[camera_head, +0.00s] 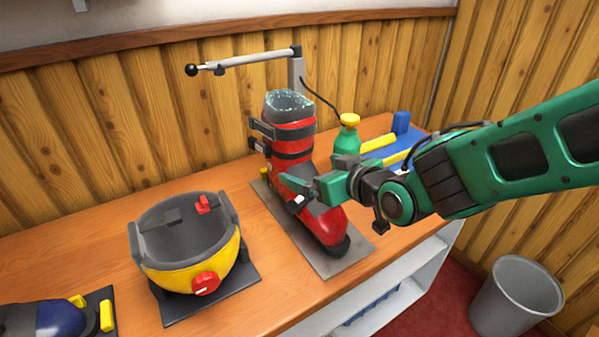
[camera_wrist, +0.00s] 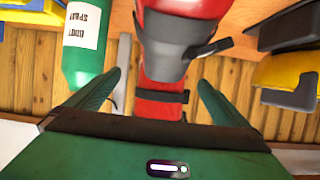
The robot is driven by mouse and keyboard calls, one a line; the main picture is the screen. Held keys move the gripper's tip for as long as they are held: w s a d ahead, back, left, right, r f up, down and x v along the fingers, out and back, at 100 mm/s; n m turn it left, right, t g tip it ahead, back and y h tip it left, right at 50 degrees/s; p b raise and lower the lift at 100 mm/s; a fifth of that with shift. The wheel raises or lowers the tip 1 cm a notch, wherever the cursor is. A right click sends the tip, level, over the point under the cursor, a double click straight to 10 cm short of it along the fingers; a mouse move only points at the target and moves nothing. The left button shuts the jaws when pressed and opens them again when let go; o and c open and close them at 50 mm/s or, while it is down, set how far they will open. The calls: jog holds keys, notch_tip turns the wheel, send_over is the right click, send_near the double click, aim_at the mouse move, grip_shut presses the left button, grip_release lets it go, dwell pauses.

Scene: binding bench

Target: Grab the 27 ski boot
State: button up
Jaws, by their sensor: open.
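A red ski boot (camera_head: 291,150) with grey and black straps and buckles stands upright on a grey metal plate (camera_head: 338,262) on the wooden bench. Its toe points toward the bench's front edge. I can read no 27 on it. My gripper (camera_head: 298,187) comes from the right and is at the boot's front, overlapping its lower shaft in the head view. In the wrist view, my gripper (camera_wrist: 160,82) is open, with one green finger on each side of the boot (camera_wrist: 160,100). Gaps show between the fingers and the boot. My gripper hides part of the boot's instep.
A green spray bottle (camera_head: 347,138) stands close behind my gripper, near a blue tray (camera_head: 386,158) with yellow items. A lever arm (camera_head: 250,59) extends above the boot. A yellow-and-grey shell (camera_head: 190,262) sits left. A grey bin (camera_head: 516,296) stands on the floor.

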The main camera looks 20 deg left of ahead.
aim_at(302, 165)
jog(key=shift+s+x, duration=0.2)
jog(key=shift+x, duration=3.35)
jog(key=shift+a, duration=0.2)
jog(key=shift+s, duration=0.1)
jog(key=c, duration=2)
jog(key=shift+r, duration=0.15)
jog(key=shift+c, duration=0.8)
